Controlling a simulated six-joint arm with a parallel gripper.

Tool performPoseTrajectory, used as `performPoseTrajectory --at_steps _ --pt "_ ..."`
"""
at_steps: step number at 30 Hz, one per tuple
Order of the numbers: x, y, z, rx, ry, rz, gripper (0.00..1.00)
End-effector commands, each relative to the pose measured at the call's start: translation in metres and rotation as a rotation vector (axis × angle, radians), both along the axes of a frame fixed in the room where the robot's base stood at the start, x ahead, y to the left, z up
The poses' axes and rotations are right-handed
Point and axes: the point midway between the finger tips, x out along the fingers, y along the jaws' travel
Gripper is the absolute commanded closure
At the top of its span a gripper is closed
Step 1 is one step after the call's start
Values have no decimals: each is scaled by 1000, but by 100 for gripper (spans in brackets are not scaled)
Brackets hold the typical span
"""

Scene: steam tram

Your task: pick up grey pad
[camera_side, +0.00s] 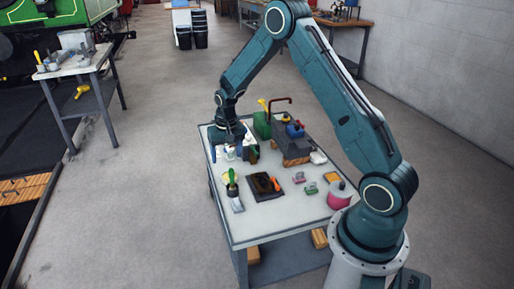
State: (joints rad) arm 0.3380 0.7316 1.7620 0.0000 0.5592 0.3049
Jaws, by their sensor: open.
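My gripper (230,150) points down over the far left corner of the white-topped table (285,213). It is open, with small bottles under and around it, and it hides part of them. I cannot tell for sure which thing is the grey pad. A small greyish pad with some pink (299,177) lies flat on the table right of the dark tray, well apart from my gripper. A pale grey flat piece (237,204) lies near the table's left edge. Green-and-pink pads (311,188) lie near the middle right.
A dark tray (262,187) with an orange-handled tool lies mid-table. A green-handled brush stands in a dark cup (232,184). A pink container (340,196) stands at the right. The front table strip is clear.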

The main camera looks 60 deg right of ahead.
Motion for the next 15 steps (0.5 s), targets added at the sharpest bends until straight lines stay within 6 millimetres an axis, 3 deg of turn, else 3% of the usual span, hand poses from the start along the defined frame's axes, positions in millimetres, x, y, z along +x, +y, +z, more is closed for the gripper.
performPoseTrajectory --at_steps 1,9,15 --pt "0 -6 -18 6 16 -19 31" --pt "-1 -29 -94 26 62 -103 31" --pt "-5 -37 -126 34 79 -136 31"
